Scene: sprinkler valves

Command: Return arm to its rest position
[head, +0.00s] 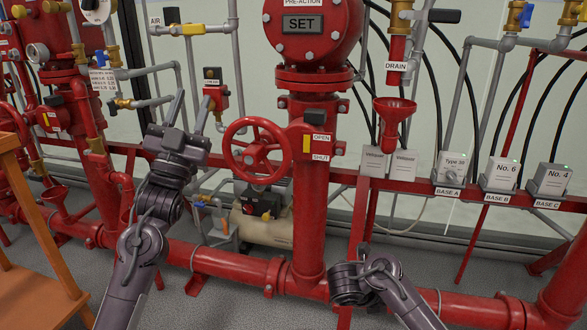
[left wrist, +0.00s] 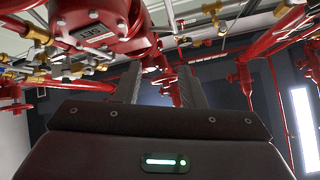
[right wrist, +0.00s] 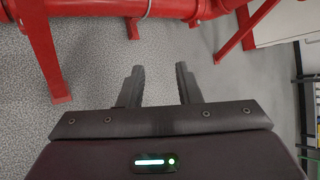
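My left gripper (head: 188,112) is raised in front of the red pipework, left of the red handwheel (head: 255,150). Its two fingers point up and stand apart with nothing between them; they also show in the left wrist view (left wrist: 163,85). My right arm comes in at the bottom of the head view, and its gripper is not clearly visible there. In the right wrist view my right gripper (right wrist: 159,84) has its fingers apart and empty, above the grey floor (right wrist: 190,60).
A red upright valve with a SET plate (head: 304,24) stands in the middle. Boxes on BASE A (head: 453,168), B and C sit along a red rail at right. A wooden frame (head: 30,215) stands at far left. A low red pipe (head: 235,264) runs near the floor.

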